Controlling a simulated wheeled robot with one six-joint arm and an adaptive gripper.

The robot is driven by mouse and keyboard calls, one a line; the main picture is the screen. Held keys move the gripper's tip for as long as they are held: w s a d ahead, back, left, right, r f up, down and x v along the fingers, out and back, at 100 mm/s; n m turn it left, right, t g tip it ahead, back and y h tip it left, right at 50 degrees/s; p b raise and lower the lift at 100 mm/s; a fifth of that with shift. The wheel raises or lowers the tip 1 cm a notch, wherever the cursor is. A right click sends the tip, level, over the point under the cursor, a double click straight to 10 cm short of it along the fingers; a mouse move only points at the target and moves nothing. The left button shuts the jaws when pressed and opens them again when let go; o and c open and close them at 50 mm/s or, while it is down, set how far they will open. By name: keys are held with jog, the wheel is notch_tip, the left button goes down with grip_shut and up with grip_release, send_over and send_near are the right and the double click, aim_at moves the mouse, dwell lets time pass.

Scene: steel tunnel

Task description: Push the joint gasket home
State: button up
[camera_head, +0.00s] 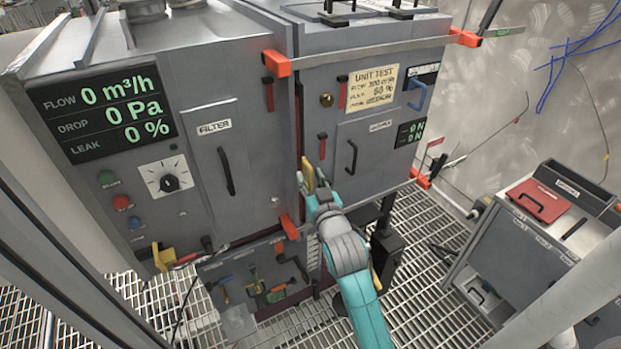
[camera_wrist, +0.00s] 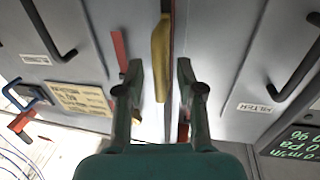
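The joint is the narrow upright gap between the filter cabinet (camera_head: 215,160) and the unit-test cabinet (camera_head: 380,110). A dark red strip, which looks like the gasket (camera_head: 299,120), runs along it. A yellow upright piece (camera_head: 308,174) stands at the joint by my gripper (camera_head: 318,188). In the wrist view this yellow piece (camera_wrist: 160,55) sticks out beside the joint line. My gripper (camera_wrist: 160,78) is open there, one finger on each side of the joint, with clear gaps to the yellow piece. I cannot tell how deep the gasket sits.
Orange clamp ends (camera_head: 277,63) and (camera_head: 288,226) flank the joint. Black door handles (camera_head: 226,171) and (camera_head: 351,157) stick out on both sides. A display (camera_head: 105,115) reads 0 flow, 0 drop, 0 leak. A grey cart (camera_head: 540,240) stands at right on the grating floor.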

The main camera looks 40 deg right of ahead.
jog(key=shift+w+d, duration=0.1)
jog(key=shift+w, duration=0.1)
grip_shut()
jog(key=shift+w, duration=0.1)
jog(key=shift+x, duration=1)
grip_release()
jog(key=shift+w, duration=0.1)
jog(key=v, duration=1.2)
